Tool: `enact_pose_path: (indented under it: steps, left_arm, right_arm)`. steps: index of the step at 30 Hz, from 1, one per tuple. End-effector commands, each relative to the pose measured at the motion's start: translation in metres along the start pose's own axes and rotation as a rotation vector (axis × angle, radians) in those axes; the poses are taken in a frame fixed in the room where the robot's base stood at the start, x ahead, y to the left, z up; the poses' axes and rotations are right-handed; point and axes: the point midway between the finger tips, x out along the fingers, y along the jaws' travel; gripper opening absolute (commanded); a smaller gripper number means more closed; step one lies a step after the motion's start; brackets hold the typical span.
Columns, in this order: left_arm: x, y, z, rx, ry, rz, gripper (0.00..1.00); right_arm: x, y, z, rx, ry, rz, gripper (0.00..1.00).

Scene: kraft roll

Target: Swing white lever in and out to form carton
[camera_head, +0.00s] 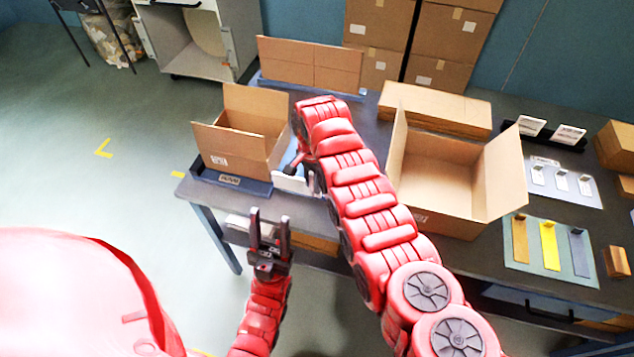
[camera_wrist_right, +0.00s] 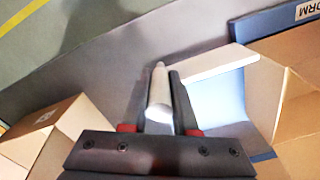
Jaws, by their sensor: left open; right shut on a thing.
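The carton (camera_head: 238,142) stands partly folded, flaps up, in the blue forming fixture (camera_head: 232,181) at the table's left end. The white lever (camera_head: 290,183) is at the fixture's right side. My right gripper (camera_head: 298,168) is beside the carton, its fingers mostly hidden by my arm in the head view. In the right wrist view its fingers (camera_wrist_right: 166,100) are closed around the lever's white round handle (camera_wrist_right: 159,92), and a flat white bar (camera_wrist_right: 216,65) shows near the carton (camera_wrist_right: 298,105). My left gripper (camera_head: 270,228) is open and empty, in front of the table edge.
A larger open box (camera_head: 440,175) stands right of my right arm. Flat cardboard (camera_head: 310,65) stands upright behind the carton, and a cardboard stack (camera_head: 435,108) lies behind the open box. Coloured samples on a board (camera_head: 550,248) lie at right. Floor left of the table is clear.

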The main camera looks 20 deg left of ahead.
Motion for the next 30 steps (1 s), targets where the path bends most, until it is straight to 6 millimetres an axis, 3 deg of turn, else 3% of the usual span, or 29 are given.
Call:
enact_pose_path:
  steps: [5, 6, 10, 23, 30]
  left_arm:
    - [0.0, 0.0, 0.0, 0.0, 0.0, 0.0, 0.5]
    - [0.0, 0.0, 0.0, 0.0, 0.0, 0.0, 0.5]
    - [0.0, 0.0, 0.0, 0.0, 0.0, 0.0, 0.5]
    - [-0.002, 0.0, 0.001, 0.0, 0.0, 0.0, 0.5]
    - [-0.015, 0.001, 0.003, 0.0, 0.0, 0.0, 0.5]
  right_arm:
    - [0.002, 0.001, 0.003, -0.004, -0.006, 0.004, 0.0]
    - [0.002, 0.001, 0.003, -0.004, -0.006, 0.004, 0.33]
    - [0.001, 0.001, 0.002, -0.003, -0.005, 0.004, 0.56]
    - [-0.005, 0.0, 0.001, -0.002, -0.003, 0.001, 0.57]
    - [-0.037, -0.001, 0.0, -0.002, 0.0, -0.004, 0.57]
